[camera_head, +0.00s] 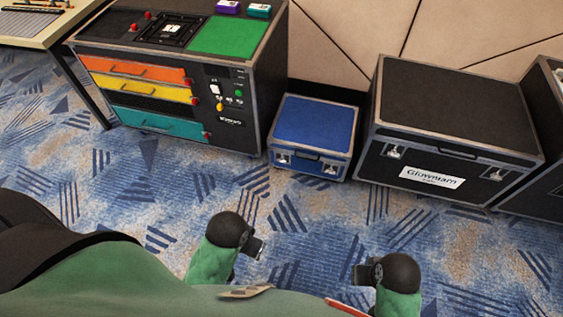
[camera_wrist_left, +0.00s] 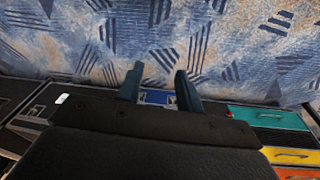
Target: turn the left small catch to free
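The small blue case (camera_head: 314,122) stands on the carpet with its lid down. On its front are a left small catch (camera_head: 282,157) and a right small catch (camera_head: 330,170), with a dark handle between them. The exact turn of each catch is too small to tell. My left gripper (camera_head: 259,249) is over the carpet in front of the case, well apart from it. In the left wrist view its two fingers (camera_wrist_left: 160,85) are spread and empty, and the blue case (camera_wrist_left: 157,97) shows between them. My right gripper (camera_head: 358,274) is further right, also apart from the case; its fingers are unclear.
A black cabinet (camera_head: 165,107) with orange, yellow and teal drawers stands left of the blue case. A large black case (camera_head: 450,110) with a white label stands close on its right. The patterned carpet (camera_head: 320,225) in front is clear. A wall is behind.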

